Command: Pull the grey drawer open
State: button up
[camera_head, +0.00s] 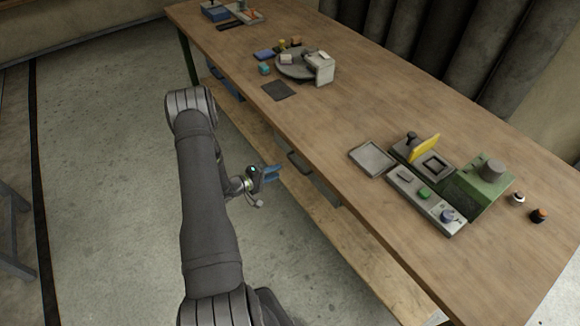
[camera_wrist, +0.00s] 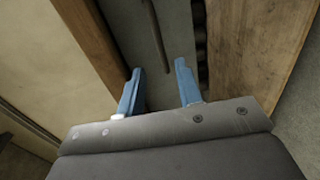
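The grey drawer (camera_head: 325,188) sits under the table's front edge, and its front looks about flush with the edge. Its dark bar handle (camera_head: 298,163) shows just below the tabletop. My gripper (camera_head: 273,173), with blue fingers, is just in front of the handle, apart from it. In the wrist view my gripper (camera_wrist: 158,84) is open and empty. The grey drawer front (camera_wrist: 175,25) fills the gap beyond the fingertips. The handle (camera_wrist: 157,40) lies ahead, roughly between the fingers, with its near end close to the fingertip line.
The wooden table (camera_head: 330,120) overhangs the drawer. A lower wooden shelf (camera_head: 330,225) runs below it. A blue drawer (camera_head: 226,86) is farther left. A grey tray (camera_head: 372,159), a green box (camera_head: 480,188) and a turntable (camera_head: 296,67) stand on top. The floor in front is clear.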

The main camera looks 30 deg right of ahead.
jog(key=x, duration=0.7)
jog(key=shift+d, duration=0.4)
jog(key=shift+c, duration=0.3)
grip_shut()
